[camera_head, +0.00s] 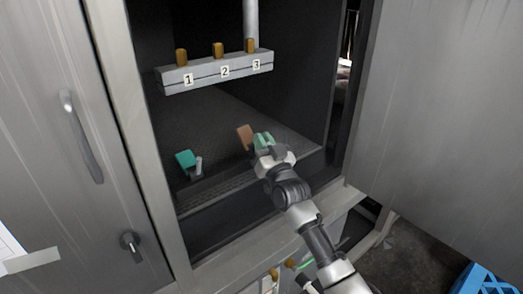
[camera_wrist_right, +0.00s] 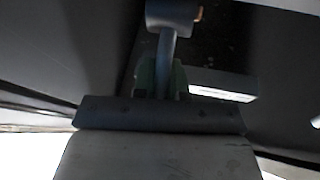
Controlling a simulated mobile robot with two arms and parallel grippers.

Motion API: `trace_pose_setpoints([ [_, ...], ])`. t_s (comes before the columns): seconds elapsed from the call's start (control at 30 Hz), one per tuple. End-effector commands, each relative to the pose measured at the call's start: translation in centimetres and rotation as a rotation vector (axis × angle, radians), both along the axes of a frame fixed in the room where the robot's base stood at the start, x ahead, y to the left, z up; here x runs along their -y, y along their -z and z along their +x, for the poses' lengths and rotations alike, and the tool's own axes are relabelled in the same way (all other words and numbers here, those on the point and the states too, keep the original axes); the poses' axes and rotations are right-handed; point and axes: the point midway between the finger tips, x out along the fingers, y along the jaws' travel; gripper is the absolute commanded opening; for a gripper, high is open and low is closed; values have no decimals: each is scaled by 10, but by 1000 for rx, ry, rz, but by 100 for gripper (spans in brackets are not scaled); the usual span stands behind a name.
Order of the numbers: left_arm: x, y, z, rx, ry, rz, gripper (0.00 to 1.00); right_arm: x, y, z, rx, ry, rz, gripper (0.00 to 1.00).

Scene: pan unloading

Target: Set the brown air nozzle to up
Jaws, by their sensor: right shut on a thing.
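The brown air nozzle (camera_head: 245,137) is inside the open cabinet, low on the right of the recess. Its brown block shows just left of my right gripper (camera_head: 263,139) and looks tilted, with its top leaning left. In the right wrist view, the green fingers of my right gripper (camera_wrist_right: 161,78) are closed around a grey stem (camera_wrist_right: 167,50). The stem ends in a grey cylinder (camera_wrist_right: 172,13) with a small brown patch (camera_wrist_right: 199,14) at its edge. The gripper hides the lower part of the nozzle in the head view. My left gripper is not in view.
A teal nozzle (camera_head: 186,159) with a grey lever stands to the left. A grey bar (camera_head: 207,74) numbered 1 to 3, with brass fittings, hangs above. The open door (camera_head: 440,100) is at the right. A blue crate (camera_head: 482,281) is on the floor, lower right.

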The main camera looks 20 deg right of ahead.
Motion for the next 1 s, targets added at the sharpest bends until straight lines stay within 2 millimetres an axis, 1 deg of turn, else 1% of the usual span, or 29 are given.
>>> trace_pose_setpoints([
  [0.03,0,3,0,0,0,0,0,0,1,0,8,0,1,0],
  [0.33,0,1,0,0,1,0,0,0,-1,-1,11,0,4,0],
  [0.37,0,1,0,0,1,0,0,0,-1,-1,11,0,4,16],
  [0.5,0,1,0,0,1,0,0,0,-1,-1,9,0,4,37],
  [0.83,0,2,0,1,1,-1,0,0,2,-3,7,0,3,38],
  [0.93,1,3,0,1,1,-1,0,2,7,-13,6,0,3,38],
  [1.0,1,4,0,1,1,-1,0,3,13,-24,5,0,2,38],
])
